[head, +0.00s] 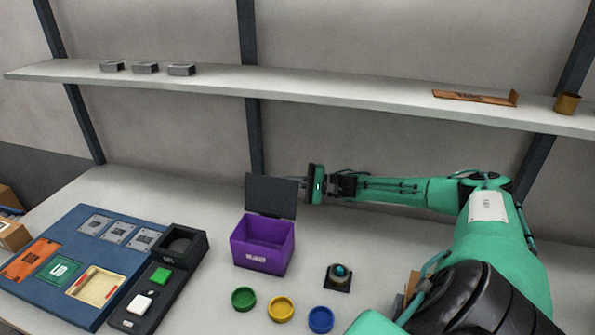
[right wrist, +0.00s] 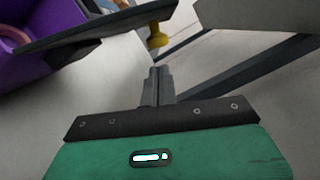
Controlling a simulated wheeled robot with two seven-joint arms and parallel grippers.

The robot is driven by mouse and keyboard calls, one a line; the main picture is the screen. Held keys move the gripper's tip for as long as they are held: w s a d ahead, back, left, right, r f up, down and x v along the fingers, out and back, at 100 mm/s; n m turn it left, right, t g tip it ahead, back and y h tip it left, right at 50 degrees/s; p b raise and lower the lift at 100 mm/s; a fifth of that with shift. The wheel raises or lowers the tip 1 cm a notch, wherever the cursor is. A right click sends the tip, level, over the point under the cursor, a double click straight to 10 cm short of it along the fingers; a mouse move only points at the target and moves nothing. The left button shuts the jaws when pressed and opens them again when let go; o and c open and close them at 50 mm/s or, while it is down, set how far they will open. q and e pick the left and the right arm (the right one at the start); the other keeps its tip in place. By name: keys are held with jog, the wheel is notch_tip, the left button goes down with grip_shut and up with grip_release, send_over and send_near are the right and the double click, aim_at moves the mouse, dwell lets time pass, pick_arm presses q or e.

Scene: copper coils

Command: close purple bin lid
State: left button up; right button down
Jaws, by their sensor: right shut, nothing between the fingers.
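The purple bin (head: 262,243) stands on the table with its dark lid (head: 271,194) open, standing roughly upright at the back edge. My right gripper (head: 302,184) is shut and empty, close to the lid's right edge; I cannot tell whether it touches. In the right wrist view the shut fingers (right wrist: 156,82) point past the dark lid (right wrist: 100,32). The purple bin (right wrist: 38,62) fills the upper left there, with a pinkish round thing (right wrist: 14,38) partly visible inside. My left gripper is not in view.
Green (head: 243,299), yellow (head: 281,308) and blue (head: 320,319) round dishes lie in front of the bin. A dark device with a teal knob (head: 340,274) stands to its right. A black box (head: 181,245) and blue board (head: 48,250) lie left. A shelf (head: 330,98) runs above.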

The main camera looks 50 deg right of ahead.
jog(key=shift+s+a+r, duration=0.25)
jog(key=shift+s+a, duration=0.05)
jog(key=shift+a, duration=0.35)
